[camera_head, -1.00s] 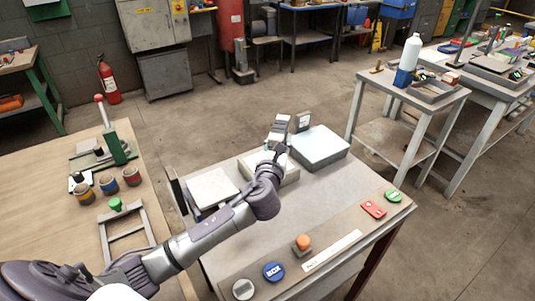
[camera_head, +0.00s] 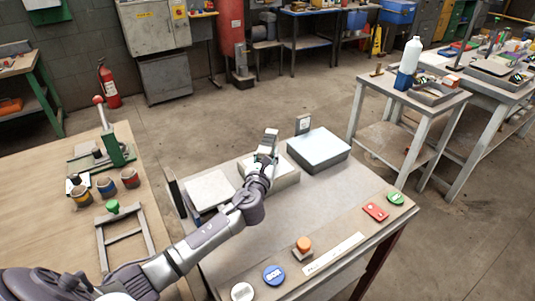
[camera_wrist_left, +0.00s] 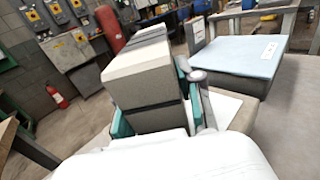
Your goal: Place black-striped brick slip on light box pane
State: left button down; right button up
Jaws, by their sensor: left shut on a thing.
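A pale grey block with dark stripes, the brick slip (camera_head: 268,142), is held up at the end of my left arm. In the left wrist view the slip (camera_wrist_left: 145,88) fills the middle, tilted, with a dark line across its face. My left gripper (camera_head: 262,160) is shut on it; its green pads (camera_wrist_left: 121,126) press on both sides. A box with a pale blue, glassy top (camera_head: 318,145), which looks like the light box pane, stands to the right of the slip, apart from it. It also shows in the left wrist view (camera_wrist_left: 238,54). My right gripper is out of view.
A low pale box (camera_head: 286,178) sits below my gripper, partly hidden. A white slab (camera_head: 210,189) lies left of it. A small upright grey block (camera_head: 302,124) stands behind. An orange button (camera_head: 303,243) and coloured discs line the table's front.

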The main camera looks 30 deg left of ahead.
pick_arm(q)
jog(key=c, duration=0.7)
grip_release()
jog(key=shift+f, duration=0.1)
jog(key=shift+c, duration=0.2)
jog(key=v, duration=1.2)
jog(key=shift+r, duration=0.2)
jog(key=shift+r, duration=0.1)
